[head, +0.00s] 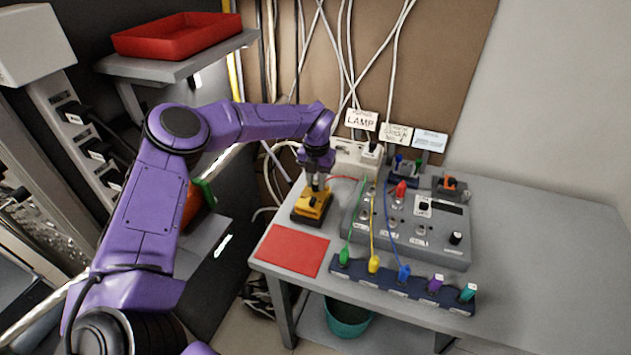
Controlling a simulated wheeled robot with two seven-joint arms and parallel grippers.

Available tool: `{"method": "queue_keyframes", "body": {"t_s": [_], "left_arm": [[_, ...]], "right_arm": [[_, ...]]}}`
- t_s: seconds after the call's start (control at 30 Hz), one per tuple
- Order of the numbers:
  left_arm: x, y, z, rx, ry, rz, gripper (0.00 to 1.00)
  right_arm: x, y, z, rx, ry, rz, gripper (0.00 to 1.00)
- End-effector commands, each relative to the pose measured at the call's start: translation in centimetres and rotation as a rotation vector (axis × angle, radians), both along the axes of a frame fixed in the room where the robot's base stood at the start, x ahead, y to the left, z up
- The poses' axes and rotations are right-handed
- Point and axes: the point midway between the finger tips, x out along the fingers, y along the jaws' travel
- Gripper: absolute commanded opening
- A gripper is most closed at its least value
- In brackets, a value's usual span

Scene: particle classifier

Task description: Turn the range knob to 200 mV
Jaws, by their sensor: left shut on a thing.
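A small yellow-and-black meter (312,207) lies on the left part of the grey table, near its back-left edge. My left gripper (315,187) comes down onto the meter from above, fingers pointing down. It is shut at the top of the meter, where the range knob seems to be. The knob itself is hidden between the fingers, and its pointer and scale markings are too small to read. My right gripper is out of view.
A red mat (292,250) lies in front of the meter. To the right stand a grey control panel (440,247) with leads plugged in and a dark-blue strip (338,267) with several coloured plugs. Cables hang behind. The table's right side is clear.

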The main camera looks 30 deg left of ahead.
Motion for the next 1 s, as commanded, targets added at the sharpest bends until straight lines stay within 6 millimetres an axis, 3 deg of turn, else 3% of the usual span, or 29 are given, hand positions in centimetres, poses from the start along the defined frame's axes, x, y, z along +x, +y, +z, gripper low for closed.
{"method": "queue_keyframes", "body": {"t_s": [0.4,0.97,1.0], "left_arm": [[-0.17,-0.07,-0.25,-0.001,0.007,-0.186,0.0],[-0.17,-0.09,-0.28,-0.001,0.007,-0.214,0.0],[-0.17,-0.09,-0.28,-0.001,0.007,-0.214,0.35]], "right_arm": [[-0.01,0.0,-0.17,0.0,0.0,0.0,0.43],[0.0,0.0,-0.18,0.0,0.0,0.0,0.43],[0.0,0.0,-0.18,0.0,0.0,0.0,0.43]]}}
